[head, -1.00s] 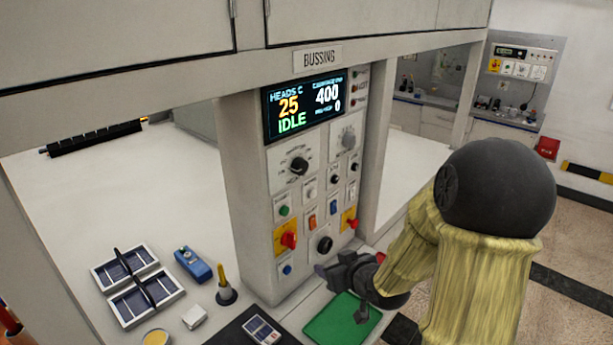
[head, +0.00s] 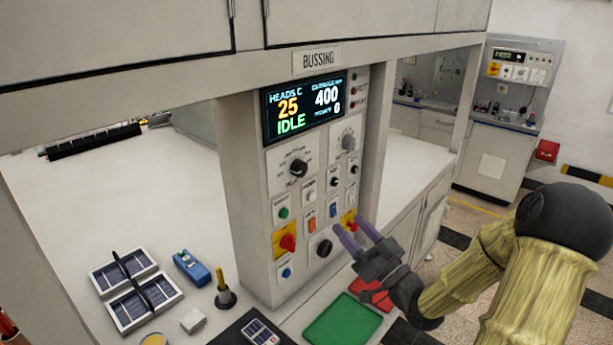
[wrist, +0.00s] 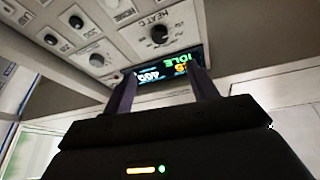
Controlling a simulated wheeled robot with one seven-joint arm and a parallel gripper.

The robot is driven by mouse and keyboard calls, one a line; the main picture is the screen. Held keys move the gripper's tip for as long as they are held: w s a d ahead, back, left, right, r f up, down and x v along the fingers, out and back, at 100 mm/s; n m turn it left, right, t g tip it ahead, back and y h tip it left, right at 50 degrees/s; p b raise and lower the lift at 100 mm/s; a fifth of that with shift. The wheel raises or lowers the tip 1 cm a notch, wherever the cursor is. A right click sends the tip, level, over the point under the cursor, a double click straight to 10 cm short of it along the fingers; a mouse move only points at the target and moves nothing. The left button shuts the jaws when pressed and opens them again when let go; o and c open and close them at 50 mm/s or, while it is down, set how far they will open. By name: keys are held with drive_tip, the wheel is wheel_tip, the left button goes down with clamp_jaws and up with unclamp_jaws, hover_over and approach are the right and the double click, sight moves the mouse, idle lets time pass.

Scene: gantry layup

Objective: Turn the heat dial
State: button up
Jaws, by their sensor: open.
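The heat dial (head: 299,168) is a black knob on a pale scale plate on the control column, below the display. It also shows in the wrist view (wrist: 160,33), beside lettering that reads HEAT. My gripper (head: 354,230) is open and empty, in front of the lower right of the column, to the right of and below the dial. Its two purple-grey fingers point up and left toward the panel, apart from the dial. In the wrist view the dial lies beyond the fingers (wrist: 160,92).
The display (head: 305,107) reads 25, IDLE and 400. A grey dial (head: 348,142), several buttons and switches, a red knob on yellow (head: 287,242) and a black knob (head: 323,248) crowd the panel. Green (head: 341,318) and red (head: 372,292) mats lie below my gripper.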

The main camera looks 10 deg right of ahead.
sight(302, 172)
drive_tip(key=p+x, duration=0.7)
drive_tip(key=x, duration=0.9)
drive_tip(key=shift+w+a+r+p, duration=0.1)
drive_tip(key=shift+w+r+p, duration=0.05)
drive_tip(key=shift+w+p, duration=0.2)
drive_tip(key=shift+w+a, duration=0.15)
drive_tip(key=shift+w, duration=0.1)
drive_tip(key=c, duration=1)
